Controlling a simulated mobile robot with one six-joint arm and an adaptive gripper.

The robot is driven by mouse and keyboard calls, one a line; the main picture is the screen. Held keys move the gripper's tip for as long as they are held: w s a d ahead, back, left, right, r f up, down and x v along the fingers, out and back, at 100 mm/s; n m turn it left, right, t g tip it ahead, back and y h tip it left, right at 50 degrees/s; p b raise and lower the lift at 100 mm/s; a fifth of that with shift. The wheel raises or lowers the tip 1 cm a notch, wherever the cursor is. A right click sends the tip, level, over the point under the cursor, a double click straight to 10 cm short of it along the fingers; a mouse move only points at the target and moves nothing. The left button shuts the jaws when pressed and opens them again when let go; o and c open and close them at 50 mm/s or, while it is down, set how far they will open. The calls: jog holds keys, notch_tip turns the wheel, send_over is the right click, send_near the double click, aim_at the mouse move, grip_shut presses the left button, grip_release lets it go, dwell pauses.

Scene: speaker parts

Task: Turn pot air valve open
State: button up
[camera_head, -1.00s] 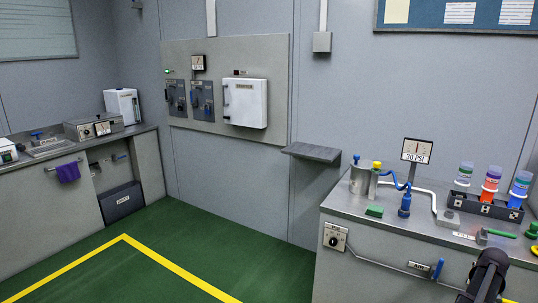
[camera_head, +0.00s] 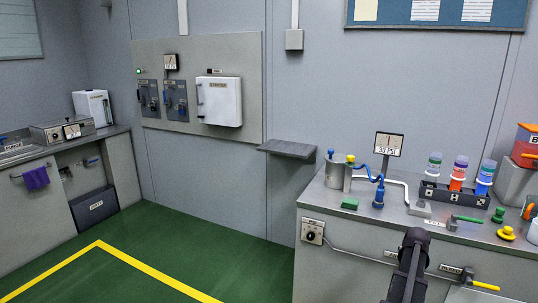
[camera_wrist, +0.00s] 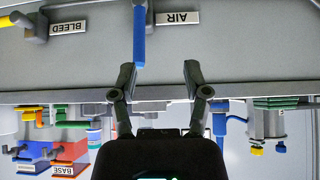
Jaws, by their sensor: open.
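The air valve's blue handle (camera_wrist: 138,38) shows in the wrist view, beside the AIR label (camera_wrist: 178,17) on the counter front. It lies crosswise to the grey pipe. My gripper (camera_wrist: 157,72) is open and empty. The blue handle's end reaches between its fingertips, closer to the left one. I cannot tell whether they touch. In the head view my dark arm end (camera_head: 411,262) stands in front of the counter and hides the blue handle. The AIR label (camera_head: 391,254) shows just left of it. The metal pot (camera_head: 335,175) stands on the counter.
A yellow bleed handle (camera_head: 486,286) sits right of the BLEED label (camera_head: 450,268). A gauge (camera_head: 389,144) stands behind the blue tap (camera_head: 379,195). A rack (camera_head: 445,195) holds coloured bottles. A knob (camera_head: 312,232) is at the counter front's left. Green floor (camera_head: 200,250) is free on the left.

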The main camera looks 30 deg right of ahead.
jog(key=w+a+f+n+y+b, duration=0.1)
jog(key=w+a+f+n+y, duration=0.1)
jog(key=w+a, duration=0.75)
jog(key=w+a+f+n+y+b, duration=0.1)
jog(key=w+a+f+n+b, duration=0.3)
jog(key=a, duration=1)
jog(key=w+a+f+y+p, duration=0.1)
jog(key=w+a+y, duration=0.1)
jog(key=w+a, duration=0.8)
jog(key=s+a+f+n+g+y+b, duration=0.1)
jog(key=s+a+f+n, duration=0.1)
jog(key=a, duration=1.1)
jog(key=s+a+f+n+g+b, duration=0.2)
jog(key=s+a, duration=0.1)
jog(key=a, duration=1)
jog(key=s+a+f+n+g+y+b, duration=0.1)
jog(key=s+a+f+n, duration=0.1)
jog(key=a, duration=1)
notch_tip(320, 180, up, 24)
jog(key=p, duration=2.4)
jog(key=shift+r, duration=0.25)
